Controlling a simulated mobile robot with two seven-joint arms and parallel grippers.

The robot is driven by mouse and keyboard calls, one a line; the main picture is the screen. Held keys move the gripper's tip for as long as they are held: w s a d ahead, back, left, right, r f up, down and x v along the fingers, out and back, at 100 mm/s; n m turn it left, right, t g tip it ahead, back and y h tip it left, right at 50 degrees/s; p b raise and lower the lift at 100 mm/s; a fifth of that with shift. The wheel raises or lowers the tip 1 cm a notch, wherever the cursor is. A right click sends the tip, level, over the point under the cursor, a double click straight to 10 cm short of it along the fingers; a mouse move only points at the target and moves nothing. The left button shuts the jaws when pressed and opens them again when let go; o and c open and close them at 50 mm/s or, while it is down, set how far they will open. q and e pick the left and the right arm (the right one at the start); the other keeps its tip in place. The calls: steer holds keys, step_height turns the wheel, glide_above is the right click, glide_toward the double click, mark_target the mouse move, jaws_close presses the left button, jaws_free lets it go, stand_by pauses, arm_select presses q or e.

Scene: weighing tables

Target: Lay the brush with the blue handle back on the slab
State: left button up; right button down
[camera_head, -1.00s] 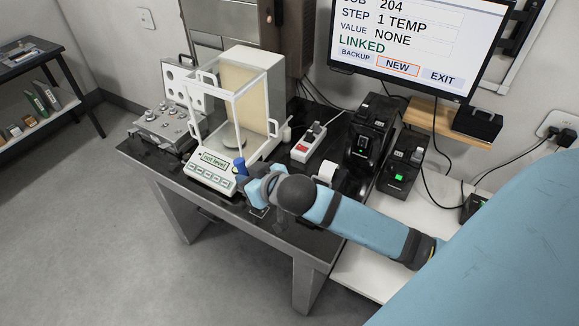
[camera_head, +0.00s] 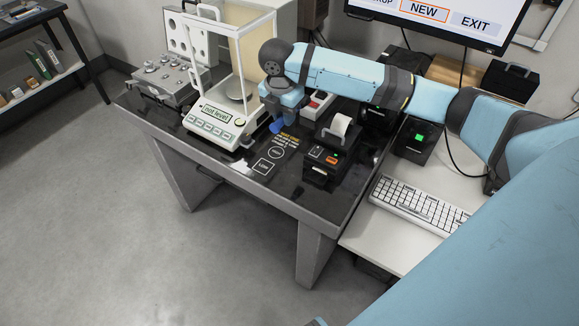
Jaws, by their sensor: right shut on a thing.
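The blue handle of the brush (camera_head: 276,126) shows just under my right gripper (camera_head: 275,112), low over the slab. My right gripper is shut on the brush, its arm reaching in from the right. The brush's bristles are hidden or too small to make out, and I cannot tell whether the brush touches the slab. The slab (camera_head: 232,172) is the dark top of the weighing table. My left gripper is not in view.
The balance (camera_head: 214,123), reading "not level", stands left of the gripper. A small printer (camera_head: 328,155) stands to the right, with printed dark markings (camera_head: 270,160) between them. A case with weights (camera_head: 166,75) is at the far left. A keyboard (camera_head: 420,207) lies on the white side table.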

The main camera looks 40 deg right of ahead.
mark_target(286, 170)
step_height(286, 170, down, 20)
steer(key=shift+r, duration=0.15)
stand_by(0.3)
steer(key=c, duration=1)
jaws_free()
